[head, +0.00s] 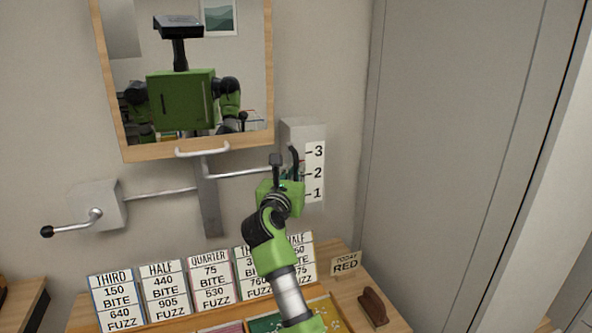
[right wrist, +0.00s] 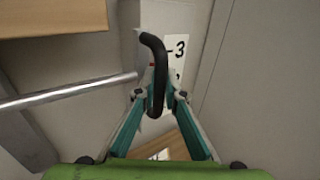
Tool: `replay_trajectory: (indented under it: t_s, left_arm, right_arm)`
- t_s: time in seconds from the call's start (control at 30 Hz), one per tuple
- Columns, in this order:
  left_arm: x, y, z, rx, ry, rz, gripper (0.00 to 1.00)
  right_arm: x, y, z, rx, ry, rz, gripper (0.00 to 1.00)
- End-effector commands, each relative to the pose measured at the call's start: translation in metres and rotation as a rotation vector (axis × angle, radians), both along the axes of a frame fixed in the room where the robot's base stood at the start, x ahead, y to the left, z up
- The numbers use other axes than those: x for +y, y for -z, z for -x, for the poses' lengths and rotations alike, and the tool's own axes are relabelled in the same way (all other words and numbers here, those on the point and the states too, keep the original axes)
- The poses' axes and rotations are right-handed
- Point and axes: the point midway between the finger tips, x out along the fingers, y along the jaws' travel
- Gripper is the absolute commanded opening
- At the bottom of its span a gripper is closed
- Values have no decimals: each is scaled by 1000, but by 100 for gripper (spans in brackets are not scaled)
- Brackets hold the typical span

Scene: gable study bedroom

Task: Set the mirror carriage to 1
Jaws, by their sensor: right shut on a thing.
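The wood-framed mirror (head: 190,148) hangs on the wall on a grey vertical rail (head: 208,205), with a pale bar handle (head: 203,151) at its lower edge. A horizontal rod (head: 160,192) runs from a crank box on the left to a grey box (head: 303,128) on the right. That box carries a scale (head: 315,172) reading 3, 2, 1 from top down. My right gripper (right wrist: 160,96) is shut on a black curved handle (right wrist: 154,48) in front of this box. A small red mark shows beside the handle; its scale reading is unclear. My left gripper is out of view.
A black-knobbed crank (head: 75,222) sticks out at the left. Below, a wooden desk (head: 345,300) holds several number cards (head: 160,290), a "TODAY RED" sign (head: 346,264) and a brown block (head: 374,306). A tall grey panel (head: 440,150) stands at the right.

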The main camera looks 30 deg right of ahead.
Motion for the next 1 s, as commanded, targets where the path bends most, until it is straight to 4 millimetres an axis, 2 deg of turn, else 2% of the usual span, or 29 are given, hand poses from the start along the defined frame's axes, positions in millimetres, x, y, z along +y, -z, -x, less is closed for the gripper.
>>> replay_trajectory:
  t_s: [0.03, 0.4, 0.5, 0.63, 1.0]
  left_arm:
    - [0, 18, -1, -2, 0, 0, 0]
    - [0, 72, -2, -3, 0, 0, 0]
    - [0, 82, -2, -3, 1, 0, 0]
    - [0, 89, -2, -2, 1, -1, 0]
    - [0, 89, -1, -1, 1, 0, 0]
  right_arm:
    - [0, 27, 0, 12, 1, -8, 0]
    - [0, 101, 0, 13, 1, -11, 0]
    - [0, 116, 0, 14, 2, -10, 0]
    - [0, 127, 0, 14, 2, -9, 0]
    - [0, 131, 0, 18, 2, -12, 0]
